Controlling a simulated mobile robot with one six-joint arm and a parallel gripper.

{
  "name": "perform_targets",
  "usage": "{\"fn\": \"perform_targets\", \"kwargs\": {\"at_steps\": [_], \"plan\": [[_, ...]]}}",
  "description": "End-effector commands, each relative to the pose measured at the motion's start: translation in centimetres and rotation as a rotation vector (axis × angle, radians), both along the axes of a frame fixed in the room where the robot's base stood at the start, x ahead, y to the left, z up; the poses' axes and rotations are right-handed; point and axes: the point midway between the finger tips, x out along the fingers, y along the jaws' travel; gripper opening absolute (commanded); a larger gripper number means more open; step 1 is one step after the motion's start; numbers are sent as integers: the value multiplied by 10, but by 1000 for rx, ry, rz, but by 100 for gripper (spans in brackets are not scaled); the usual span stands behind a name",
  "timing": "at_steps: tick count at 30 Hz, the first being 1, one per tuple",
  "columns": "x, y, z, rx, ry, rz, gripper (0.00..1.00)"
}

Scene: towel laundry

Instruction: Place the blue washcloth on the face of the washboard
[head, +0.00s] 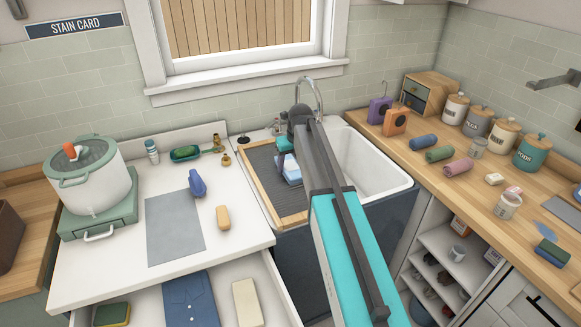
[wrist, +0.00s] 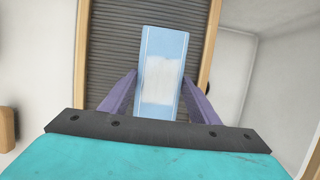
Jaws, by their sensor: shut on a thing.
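The blue washcloth (wrist: 149,42) is light blue with a white patch in its middle, and it also shows in the head view (head: 292,178). My gripper (wrist: 159,88) is shut on it, with a purple finger on each side. The washboard (wrist: 112,45) has a dark ridged face in a light wooden frame, and it leans at the left side of the sink in the head view (head: 262,163). The cloth is over the washboard's face, towards its right side. I cannot tell whether it touches the ridges. My arm hides part of the board's right side in the head view.
The white sink basin (head: 378,168) is open to the right of the board, with a faucet (head: 308,92) behind. The left counter holds a grey mat (head: 175,228), a blue brush (head: 197,184) and a yellow bar (head: 223,217). Rolled cloths (head: 440,154) lie on the right counter.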

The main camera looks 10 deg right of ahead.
Motion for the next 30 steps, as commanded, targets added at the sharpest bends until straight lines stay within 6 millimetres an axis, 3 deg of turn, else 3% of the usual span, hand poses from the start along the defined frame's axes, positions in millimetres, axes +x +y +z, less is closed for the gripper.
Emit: {"fn": "perform_targets", "kwargs": {"at_steps": [13,14,17,30], "plan": [[0,1,-3,0,-1,1,33],[0,1,-2,0,-1,1,59],[0,1,-2,0,-1,1,74],[0,2,2,0,-2,2,74]]}}
